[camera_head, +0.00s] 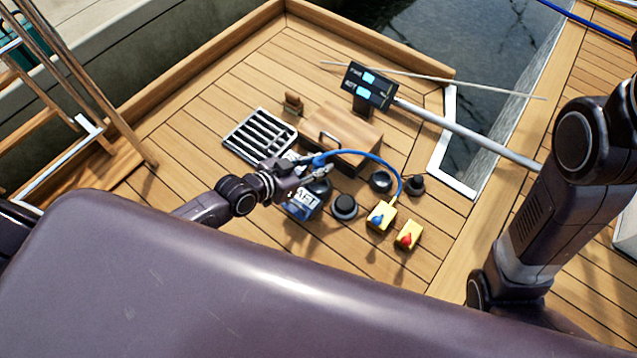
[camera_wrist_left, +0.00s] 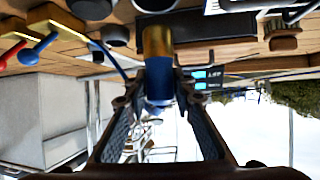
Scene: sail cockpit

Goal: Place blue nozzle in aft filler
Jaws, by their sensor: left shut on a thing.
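My left gripper (camera_head: 312,166) is shut on the blue nozzle (camera_head: 321,159), above the deck in front of the wooden box. In the left wrist view the nozzle (camera_wrist_left: 157,58) has a brass-coloured end and a blue body, between the two fingers (camera_wrist_left: 160,100). A blue hose (camera_head: 372,159) arcs from the nozzle to a yellow box with a blue lever (camera_head: 381,216). A dark block with white lettering that looks like AFT (camera_head: 304,203) lies below my gripper. Black round fittings (camera_head: 344,206) stand nearby; which one is the aft filler I cannot tell. My right gripper is not in view.
A wooden box with a handle (camera_head: 350,128) stands behind the gripper, beside a metal grating (camera_head: 258,135). A sign on a pole (camera_head: 369,87) stands further back. A yellow box with a red lever (camera_head: 408,236) is at front right. Deck at left is clear.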

